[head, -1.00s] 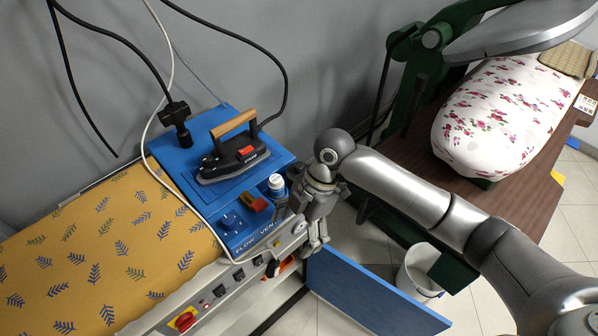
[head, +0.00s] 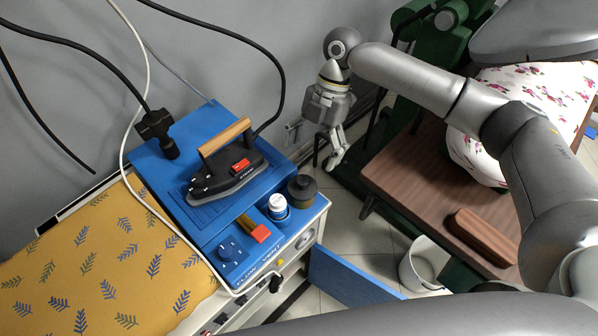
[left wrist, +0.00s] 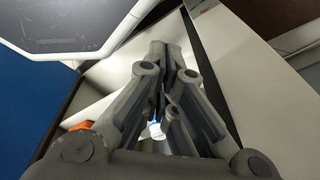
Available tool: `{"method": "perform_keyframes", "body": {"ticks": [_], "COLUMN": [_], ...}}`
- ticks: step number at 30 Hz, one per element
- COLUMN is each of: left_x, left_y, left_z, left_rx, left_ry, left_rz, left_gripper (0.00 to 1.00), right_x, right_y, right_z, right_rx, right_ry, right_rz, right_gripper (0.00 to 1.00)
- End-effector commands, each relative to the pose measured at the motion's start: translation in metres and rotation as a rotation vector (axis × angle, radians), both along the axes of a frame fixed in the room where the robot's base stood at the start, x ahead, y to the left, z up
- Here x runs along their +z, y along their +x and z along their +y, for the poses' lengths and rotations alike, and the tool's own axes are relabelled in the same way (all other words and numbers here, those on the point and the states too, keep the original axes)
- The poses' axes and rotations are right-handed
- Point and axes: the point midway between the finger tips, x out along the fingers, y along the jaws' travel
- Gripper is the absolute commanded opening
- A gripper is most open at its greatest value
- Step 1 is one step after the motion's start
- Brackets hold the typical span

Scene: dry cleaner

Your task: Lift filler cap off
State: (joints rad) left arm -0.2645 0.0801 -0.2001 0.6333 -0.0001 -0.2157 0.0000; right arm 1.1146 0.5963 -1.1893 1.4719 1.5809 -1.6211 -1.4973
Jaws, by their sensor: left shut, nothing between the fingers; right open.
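A dark round cap (head: 302,187) sits upright at the right end of the blue top of the ironing unit (head: 318,207); I take it for the filler cap. A white-topped part with a blue band (head: 278,204) stands just left of it. My right gripper (head: 337,160) is open and empty, pointing down above and to the right of the dark cap, apart from it. My left gripper is outside the head view. In the left wrist view the left gripper (left wrist: 172,52) is shut and empty, and the cap cannot be made out there.
An iron (head: 230,168) rests on the blue top, its cable running up. A blue door (head: 350,278) stands open below. A white bin (head: 424,266) and a brown press table (head: 425,190) are at right.

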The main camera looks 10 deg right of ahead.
Motion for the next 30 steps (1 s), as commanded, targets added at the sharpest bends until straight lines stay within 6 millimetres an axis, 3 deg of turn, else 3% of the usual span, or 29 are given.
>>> {"method": "perform_keyframes", "body": {"ticks": [6,11,14,22,30], "left_x": [0.008,0.010,0.018,0.035,0.034], "left_y": [-0.045,-0.066,-0.061,-0.020,-0.033], "left_z": [0.002,0.003,0.003,0.000,0.001], "left_rx": [0.000,0.000,0.000,0.000,0.000], "left_ry": [0.005,0.007,0.007,0.000,0.003], "left_rz": [0.064,0.094,0.088,0.025,0.046], "left_gripper": [0.00,0.00,0.00,0.00,0.00], "right_x": [-0.029,-0.040,-0.048,-0.082,-0.087], "right_y": [-0.010,-0.012,-0.014,-0.021,-0.022], "right_z": [0.010,0.013,0.018,0.030,0.031], "right_rx": [0.002,0.000,0.001,0.001,0.001], "right_ry": [-0.001,-0.001,-0.001,0.000,0.000], "right_rz": [0.002,0.001,0.003,0.000,-0.002], "right_gripper": [0.85,0.85,0.85,0.85,0.85]}}
